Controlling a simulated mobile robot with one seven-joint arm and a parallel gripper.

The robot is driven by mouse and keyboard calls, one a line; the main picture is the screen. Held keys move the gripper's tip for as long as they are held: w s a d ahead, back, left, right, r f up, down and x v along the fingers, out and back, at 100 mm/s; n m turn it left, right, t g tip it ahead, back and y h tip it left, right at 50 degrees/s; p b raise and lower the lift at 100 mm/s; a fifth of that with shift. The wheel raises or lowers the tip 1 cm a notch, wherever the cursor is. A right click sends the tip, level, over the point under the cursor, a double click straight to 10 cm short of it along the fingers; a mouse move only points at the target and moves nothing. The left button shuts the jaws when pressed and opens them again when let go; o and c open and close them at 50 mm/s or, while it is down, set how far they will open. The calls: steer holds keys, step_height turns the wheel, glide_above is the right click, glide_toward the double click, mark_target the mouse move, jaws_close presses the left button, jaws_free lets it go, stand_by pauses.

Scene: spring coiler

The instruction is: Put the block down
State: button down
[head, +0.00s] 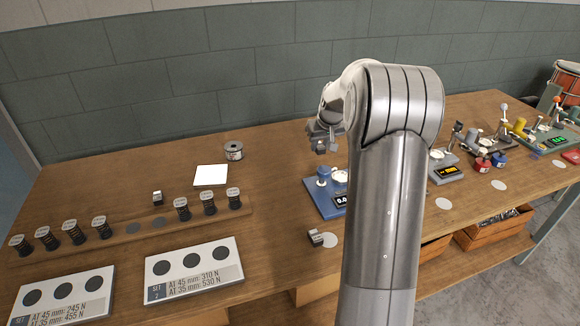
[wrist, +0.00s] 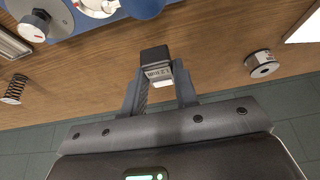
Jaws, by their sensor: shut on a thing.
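My gripper (wrist: 160,85) is shut on a small dark block (wrist: 154,54) with a pale printed label, seen between the fingers in the wrist view. The wooden bench shows beyond the block; I cannot tell how high the block is above it. In the head view my gripper (head: 324,138) is small and partly hidden behind my arm, above the far side of the bench near the blue tester (head: 322,203). Another small block (head: 316,237) sits at the front beside a pale disc (head: 330,240). A further small block (head: 157,197) stands behind the spring row.
A white square pad (head: 211,176) and a wire spool (head: 234,150) lie on the bench (head: 265,200) left of the blue tester, with clear wood around them. Several springs stand on a wooden rack (head: 118,235). Set cards (head: 193,270) lie in front. More testers (head: 447,165) stand right.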

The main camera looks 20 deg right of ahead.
steer(key=w+d, duration=0.2)
glide_above(289, 164)
steer(key=s, duration=0.1)
steer(key=f, duration=0.7)
steer(key=shift+s+f, duration=0.1)
steer(key=shift+s, duration=0.1)
steer(key=shift+f, duration=1.95)
steer(key=shift+f, duration=0.15)
steer(key=c, duration=1.1)
jaws_free()
